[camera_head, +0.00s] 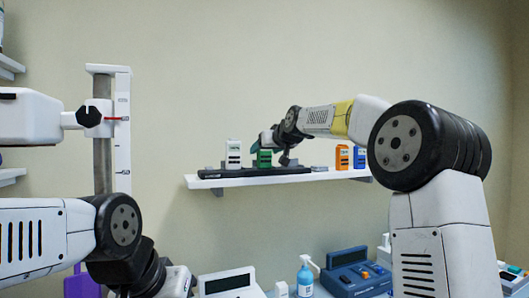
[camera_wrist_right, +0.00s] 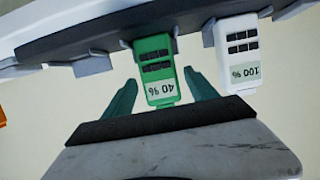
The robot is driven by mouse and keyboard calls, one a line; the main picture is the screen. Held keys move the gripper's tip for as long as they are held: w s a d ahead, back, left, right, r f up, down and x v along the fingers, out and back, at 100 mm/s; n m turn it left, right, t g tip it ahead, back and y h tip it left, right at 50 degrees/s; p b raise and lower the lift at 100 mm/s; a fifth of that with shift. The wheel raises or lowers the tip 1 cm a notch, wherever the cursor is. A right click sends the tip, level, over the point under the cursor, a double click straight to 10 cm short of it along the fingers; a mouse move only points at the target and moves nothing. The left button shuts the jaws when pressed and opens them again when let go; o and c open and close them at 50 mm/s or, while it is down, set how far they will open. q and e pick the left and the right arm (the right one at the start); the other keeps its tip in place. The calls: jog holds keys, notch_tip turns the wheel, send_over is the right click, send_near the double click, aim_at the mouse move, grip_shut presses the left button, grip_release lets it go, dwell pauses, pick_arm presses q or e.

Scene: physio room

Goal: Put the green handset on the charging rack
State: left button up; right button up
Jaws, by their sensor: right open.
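The green handset (camera_head: 264,158) stands upright on the black charging rack (camera_head: 240,174) on the wall shelf, beside a white handset. In the right wrist view the green handset (camera_wrist_right: 157,72) shows a "40 %" label, and its far end meets the dark rack (camera_wrist_right: 90,38). My right gripper (camera_head: 272,146) is at the rack. In the wrist view its two teal fingers (camera_wrist_right: 160,80) are spread, one on each side of the green handset, with visible gaps. My left arm shows at the left, but its gripper is not in view.
The white handset (camera_head: 233,154), labelled "100 %" in the wrist view (camera_wrist_right: 237,52), stands close to one finger. Orange (camera_head: 342,157) and blue-marked items stand farther right on the white shelf (camera_head: 315,175).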

jog(key=v, duration=1.1)
jog(key=s+d+f+m+g+h, duration=0.1)
jog(key=s+d+f+g, duration=0.1)
jog(key=s+f, duration=0.8)
jog(key=s+d+f+m+g+h, duration=0.1)
jog(key=s+d+f, duration=0.3)
jog(key=s+f, duration=0.6)
jog(key=s+d+f+m+g+h, duration=0.1)
jog(key=s+d+f+g, duration=0.2)
jog(key=s+f, duration=0.7)
jog(key=s+g, duration=0.1)
jog(key=s, duration=0.3)
jog(key=shift+s+d+f+m+h, duration=0.2)
jog(key=shift+d+f+m+h, duration=0.1)
jog(key=shift+f+m, duration=0.1)
